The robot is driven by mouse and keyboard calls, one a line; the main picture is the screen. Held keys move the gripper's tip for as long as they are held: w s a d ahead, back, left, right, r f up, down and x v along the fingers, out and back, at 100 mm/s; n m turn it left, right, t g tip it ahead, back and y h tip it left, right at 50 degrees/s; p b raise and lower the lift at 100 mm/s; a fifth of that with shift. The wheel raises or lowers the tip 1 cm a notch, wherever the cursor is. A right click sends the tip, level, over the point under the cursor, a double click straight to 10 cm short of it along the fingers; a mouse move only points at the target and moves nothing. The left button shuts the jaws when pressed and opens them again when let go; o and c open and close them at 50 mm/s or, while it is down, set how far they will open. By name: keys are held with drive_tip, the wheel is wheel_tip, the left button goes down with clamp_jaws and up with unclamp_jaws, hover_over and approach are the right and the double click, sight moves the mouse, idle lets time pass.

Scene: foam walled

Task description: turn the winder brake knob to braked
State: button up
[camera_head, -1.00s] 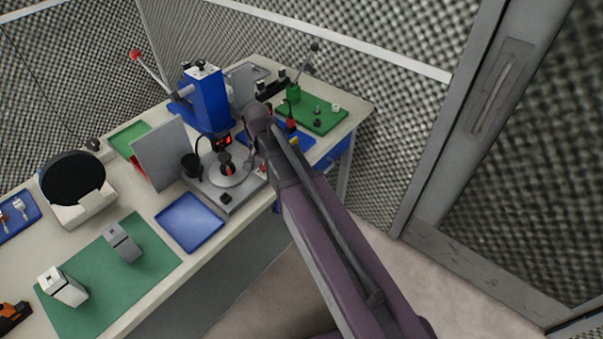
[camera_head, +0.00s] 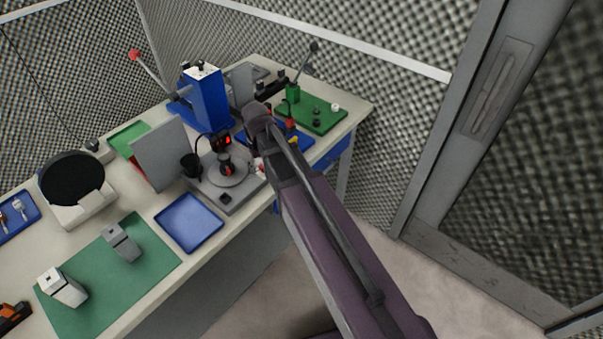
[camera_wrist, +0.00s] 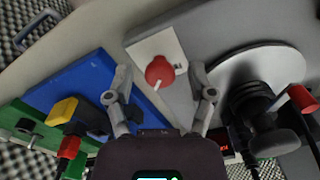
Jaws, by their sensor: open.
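The brake knob (camera_wrist: 160,70) is red and round with a pale pointer line. It sits on a white plate (camera_wrist: 146,47) on the grey winder base (camera_wrist: 200,30) in the wrist view. My gripper (camera_wrist: 160,73) is open and empty. Its two fingertips lie on either side of the knob in the picture, with visible gaps; I cannot tell how far above it they are. In the head view, the winder (camera_head: 230,198) has a round grey disc, and my arm hides most of the knob area and the gripper.
A winder crank with a red grip (camera_wrist: 302,98) is close right of my gripper in the wrist view. A blue mat (camera_wrist: 75,85) with a yellow-and-black item (camera_wrist: 68,112) lies left. An empty blue tray (camera_head: 189,222) and a blue press (camera_head: 205,100) flank the winder.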

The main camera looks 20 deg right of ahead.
sight(262, 165)
drive_tip(key=n, duration=0.7)
wheel_tip(262, 165, up, 14)
drive_tip(key=p, duration=1.4)
drive_tip(key=s+d+f+m+b, duration=0.8)
drive_tip(key=s+d+m, duration=0.1)
drive_tip(key=s, duration=0.2)
drive_tip(key=shift+s+f, duration=0.15)
drive_tip(key=shift+f, duration=0.15)
